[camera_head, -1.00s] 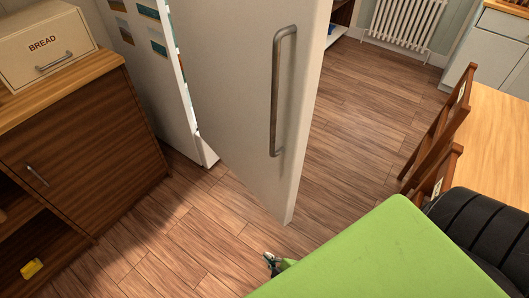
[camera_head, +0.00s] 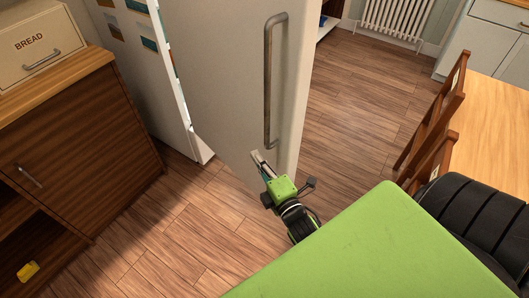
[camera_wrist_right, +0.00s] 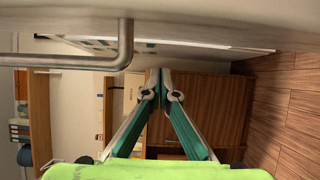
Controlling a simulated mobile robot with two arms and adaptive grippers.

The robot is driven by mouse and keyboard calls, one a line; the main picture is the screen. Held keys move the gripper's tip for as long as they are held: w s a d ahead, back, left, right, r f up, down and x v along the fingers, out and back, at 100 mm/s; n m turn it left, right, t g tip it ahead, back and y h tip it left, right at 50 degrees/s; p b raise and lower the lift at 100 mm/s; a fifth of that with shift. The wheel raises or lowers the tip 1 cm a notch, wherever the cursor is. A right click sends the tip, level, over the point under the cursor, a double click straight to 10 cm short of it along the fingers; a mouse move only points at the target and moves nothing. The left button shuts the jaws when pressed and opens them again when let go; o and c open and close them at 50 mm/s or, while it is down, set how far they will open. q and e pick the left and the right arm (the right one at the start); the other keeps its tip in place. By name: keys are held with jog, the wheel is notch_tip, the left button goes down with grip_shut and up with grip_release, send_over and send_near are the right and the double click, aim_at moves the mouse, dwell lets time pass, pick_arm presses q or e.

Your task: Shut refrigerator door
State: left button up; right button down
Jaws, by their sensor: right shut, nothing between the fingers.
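The refrigerator door (camera_head: 222,75) is white and stands ajar from the refrigerator body (camera_head: 150,95), with a lit gap between them. A long grey vertical handle (camera_head: 268,85) is on the door's face; it also shows in the right wrist view (camera_wrist_right: 75,61). My right gripper (camera_head: 256,156) is shut and empty, in front of the door's lower part, just below the handle. In the right wrist view its fingertips (camera_wrist_right: 160,76) meet, close to the handle's bent end. I cannot tell whether they touch the door. My left gripper is not in view.
A dark wooden cabinet (camera_head: 85,150) with a bread box (camera_head: 35,40) on top stands at left. A wooden table (camera_head: 490,140) and a brown chair (camera_head: 435,125) are at right. The wood floor (camera_head: 350,110) beyond the door is clear; a radiator (camera_head: 395,17) stands at the back.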

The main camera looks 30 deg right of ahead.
aim_at(262, 144)
jog(key=w+d+p, duration=0.1)
jog(key=w+d, duration=0.3)
jog(key=shift+d, duration=0.2)
dwell(0.3)
